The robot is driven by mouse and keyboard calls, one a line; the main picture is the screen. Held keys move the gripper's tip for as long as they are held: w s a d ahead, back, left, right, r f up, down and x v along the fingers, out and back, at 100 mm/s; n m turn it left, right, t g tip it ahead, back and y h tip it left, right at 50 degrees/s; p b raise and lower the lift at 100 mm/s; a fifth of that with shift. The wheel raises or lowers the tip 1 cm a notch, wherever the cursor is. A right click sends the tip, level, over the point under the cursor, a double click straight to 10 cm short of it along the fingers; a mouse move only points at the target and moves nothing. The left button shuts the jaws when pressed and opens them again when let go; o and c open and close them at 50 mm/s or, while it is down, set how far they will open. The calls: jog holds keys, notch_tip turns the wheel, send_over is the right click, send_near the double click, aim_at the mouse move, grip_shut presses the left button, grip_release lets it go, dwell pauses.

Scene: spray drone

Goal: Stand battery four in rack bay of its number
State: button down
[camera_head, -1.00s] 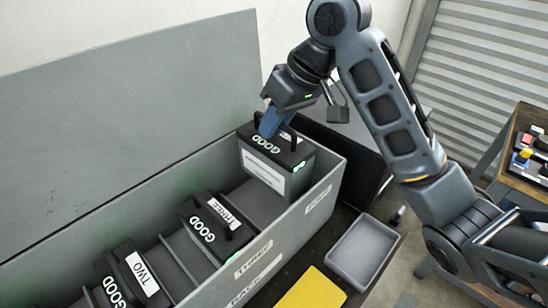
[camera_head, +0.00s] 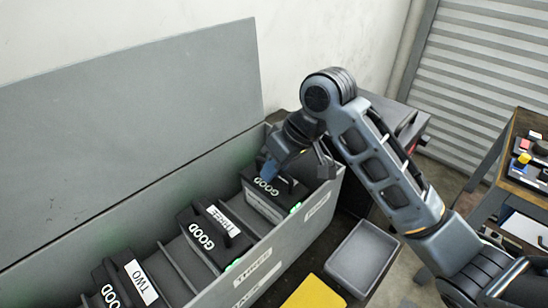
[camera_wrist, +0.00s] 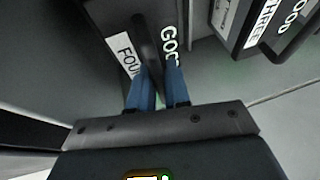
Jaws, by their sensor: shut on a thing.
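That wall carries a small label (camera_head: 318,207) at this bay, too small to read surely. Whether the battery touches the floor cannot be told.
Battery three (camera_head: 215,235) and battery two (camera_head: 128,285) stand in neighbouring bays, with dividers between. The raised lid (camera_head: 130,130) stands behind the rack. A grey tray (camera_head: 362,258) and a yellow plate (camera_head: 315,293) lie in front. A side table (camera_head: 520,175) stands at right.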

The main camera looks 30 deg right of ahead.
dwell(0.3)
jog(key=c, duration=1.1)
grip_release()
jog(key=shift+f, duration=0.1)
jog(key=v, duration=1.2)
